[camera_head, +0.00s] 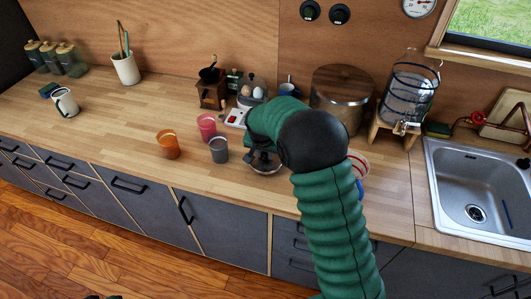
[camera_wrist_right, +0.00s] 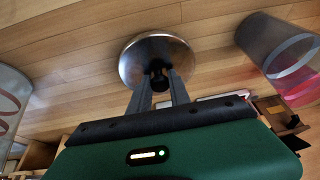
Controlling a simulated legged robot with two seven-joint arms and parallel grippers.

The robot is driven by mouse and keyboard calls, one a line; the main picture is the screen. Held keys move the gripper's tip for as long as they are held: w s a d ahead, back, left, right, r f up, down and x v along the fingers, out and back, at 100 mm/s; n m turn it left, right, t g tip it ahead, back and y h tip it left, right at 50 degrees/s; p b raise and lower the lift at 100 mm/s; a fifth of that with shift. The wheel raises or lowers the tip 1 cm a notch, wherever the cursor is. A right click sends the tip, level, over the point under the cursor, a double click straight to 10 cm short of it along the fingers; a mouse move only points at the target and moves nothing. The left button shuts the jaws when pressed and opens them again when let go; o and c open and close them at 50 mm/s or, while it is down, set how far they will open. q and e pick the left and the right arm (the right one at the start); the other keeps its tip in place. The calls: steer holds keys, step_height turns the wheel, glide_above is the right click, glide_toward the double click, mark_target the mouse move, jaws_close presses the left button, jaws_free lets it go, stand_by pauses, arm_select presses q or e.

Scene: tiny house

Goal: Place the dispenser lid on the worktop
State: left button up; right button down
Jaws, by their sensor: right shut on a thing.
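The dispenser lid is a round, shiny metal disc with a dark knob. In the wrist view the lid (camera_wrist_right: 140,62) is in front of my right gripper (camera_wrist_right: 159,84), whose two fingers are shut on the knob. In the head view the lid (camera_head: 266,166) is partly hidden below my right gripper (camera_head: 263,150), over the worktop (camera_head: 235,186). I cannot tell whether it touches the wood. The glass dispenser (camera_head: 407,98) stands on a wooden stand at the right, beside the sink. My left gripper is not in view.
A grey cup (camera_head: 219,150), a pink cup (camera_head: 207,126) and an orange cup (camera_head: 168,145) stand left of the lid. A red-striped glass (camera_head: 360,163) is partly hidden behind my right arm. A large wooden-lidded jar (camera_head: 341,92) stands behind. The worktop's left middle is clear.

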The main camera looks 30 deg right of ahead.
steer(key=shift+w+a+f, duration=0.15)
steer(key=shift+a+f, duration=0.1)
steer(key=shift+f, duration=0.2)
steer(key=shift+a+r, duration=0.15)
steer(key=shift+a, duration=0.1)
steer(key=shift+s+d+f, duration=0.15)
steer(key=shift+s+f, duration=0.05)
steer(key=c, duration=1.4)
jaws_free()
steer(key=shift+d, duration=0.15)
steer(key=shift+c, duration=0.2)
steer(key=shift+o, duration=1.2)
steer(key=shift+d+f, duration=0.1)
steer(key=shift+a, duration=0.2)
